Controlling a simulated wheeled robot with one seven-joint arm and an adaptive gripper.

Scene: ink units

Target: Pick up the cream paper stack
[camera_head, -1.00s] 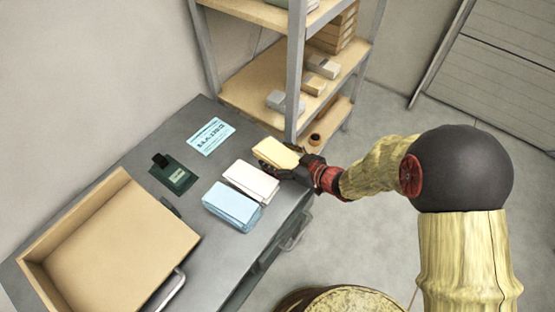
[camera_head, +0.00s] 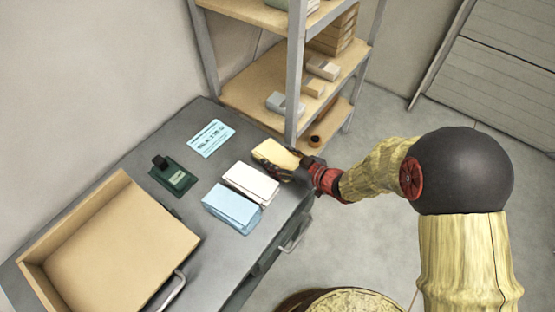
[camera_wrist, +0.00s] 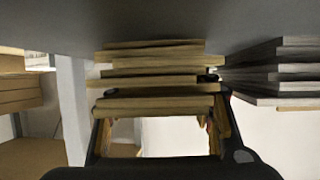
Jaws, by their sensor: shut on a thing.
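The cream paper stack (camera_head: 274,153) is at the far right corner of the grey tabletop. My gripper (camera_head: 288,164) comes at it from the right and is shut on it. In the wrist view the cream stack's layered edges (camera_wrist: 155,62) lie between the two dark fingers of my gripper (camera_wrist: 158,85). The stack appears to touch or lie very close to the grey surface; I cannot tell whether there is a gap.
A white stack (camera_head: 250,183) and a light blue stack (camera_head: 231,209) lie beside it. A blue printed sheet (camera_head: 211,138), a dark green stamp-like item (camera_head: 174,178) and an open wooden tray (camera_head: 185,235) share the grey cabinet top (camera_head: 130,150). A shelf unit (camera_head: 295,75) stands just behind.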

